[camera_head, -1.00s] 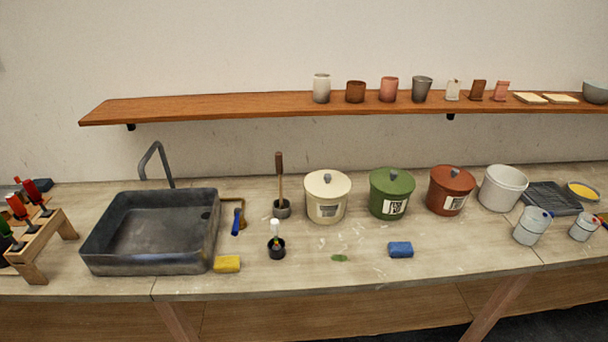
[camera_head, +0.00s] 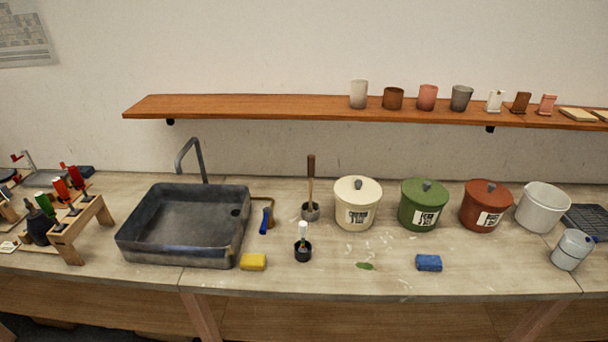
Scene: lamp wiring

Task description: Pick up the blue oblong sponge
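The blue oblong sponge (camera_head: 429,263) lies flat on the wooden workbench (camera_head: 330,284), near its front edge and right of centre. It is in front of the green lidded bucket (camera_head: 424,208). Nothing touches it or covers it. Neither of my grippers shows in the head view.
A grey sink (camera_head: 185,228) with a tap is at left, with a yellow sponge (camera_head: 253,262) by its front right corner. Lidded buckets stand behind. A shelf (camera_head: 300,108) runs above.

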